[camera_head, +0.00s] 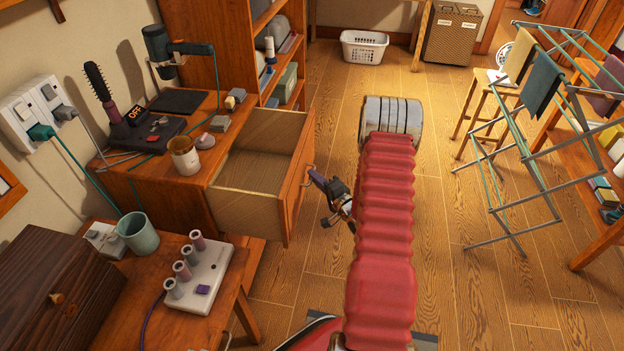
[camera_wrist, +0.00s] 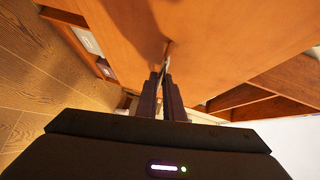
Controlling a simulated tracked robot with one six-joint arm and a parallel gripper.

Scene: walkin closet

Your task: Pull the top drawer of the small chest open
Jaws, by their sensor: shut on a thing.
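The small chest (camera_head: 160,213) stands at the left, its wooden top holding several items. Its top drawer (camera_head: 262,165) is pulled far out to the right, and its pale inside looks empty. The drawer front (camera_wrist: 215,35) fills the upper part of the wrist view. A small metal handle (camera_head: 307,176) sits on that front; it also shows in the wrist view (camera_wrist: 167,62). My gripper (camera_head: 315,181) is at the handle, and in the wrist view its two dark fingers (camera_wrist: 163,80) are shut on it. The fingers hide part of the handle.
A power strip with several spools (camera_head: 203,276) lies on the low table in front. A cup (camera_head: 184,156) stands on the chest near the open drawer. A drying rack (camera_head: 530,140) stands at the right. The floor (camera_head: 460,285) between is clear.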

